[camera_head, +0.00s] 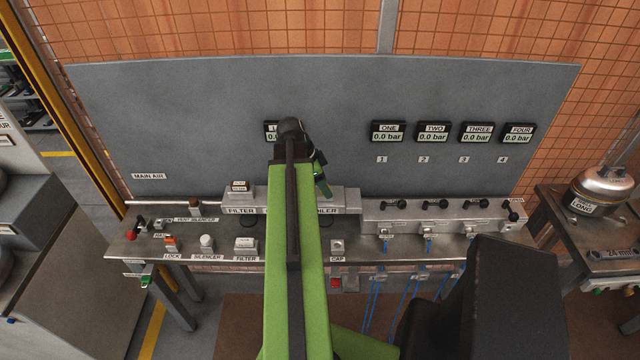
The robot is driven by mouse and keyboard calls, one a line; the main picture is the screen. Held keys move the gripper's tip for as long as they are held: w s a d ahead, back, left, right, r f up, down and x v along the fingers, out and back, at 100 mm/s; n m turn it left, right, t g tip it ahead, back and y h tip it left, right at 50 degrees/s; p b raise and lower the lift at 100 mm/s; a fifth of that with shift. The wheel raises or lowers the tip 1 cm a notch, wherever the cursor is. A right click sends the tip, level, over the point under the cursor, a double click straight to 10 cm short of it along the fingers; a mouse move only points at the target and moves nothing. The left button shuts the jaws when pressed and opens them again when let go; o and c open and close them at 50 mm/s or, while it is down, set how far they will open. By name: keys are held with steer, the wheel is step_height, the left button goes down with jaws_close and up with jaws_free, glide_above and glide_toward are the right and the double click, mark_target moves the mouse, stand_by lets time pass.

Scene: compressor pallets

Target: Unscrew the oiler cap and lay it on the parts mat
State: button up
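A manifold block (347,198) stands on the bench, with a partly covered label (328,211) ending in "LER" on its right part. My green arm runs up the middle of the view and hides the block's centre. My gripper (326,192) points down just above and in front of that right part. Its fingers are small and dark, and I cannot tell whether they are open or hold anything. I cannot make out the oiler cap. On the bench front, a small grey square piece (337,245) stands above a "CAP" label (337,259). I cannot clearly make out a mat.
Labelled pieces sit left on the bench: lock (170,243), silencer (207,242), filter (246,243). A valve row (440,216) with blue hoses (377,295) is at right. A grey panel (220,100) with gauges (389,133) stands behind. A side table (590,240) carries a metal vessel (602,188).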

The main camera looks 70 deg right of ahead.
jaws_close()
steer(key=shift+s+a+n+t+h, duration=0.1)
steer(key=shift+n+t+h, duration=0.1)
steer(key=shift+n, duration=0.35)
steer(key=shift+a+n+t+h, duration=0.1)
steer(key=shift+n+h, duration=0.1)
steer(key=shift+n, duration=0.35)
steer(key=shift+d+n, duration=0.15)
steer(key=shift+n, duration=0.65)
jaws_free()
steer(key=shift+o, duration=0.3)
steer(key=o, duration=0.5)
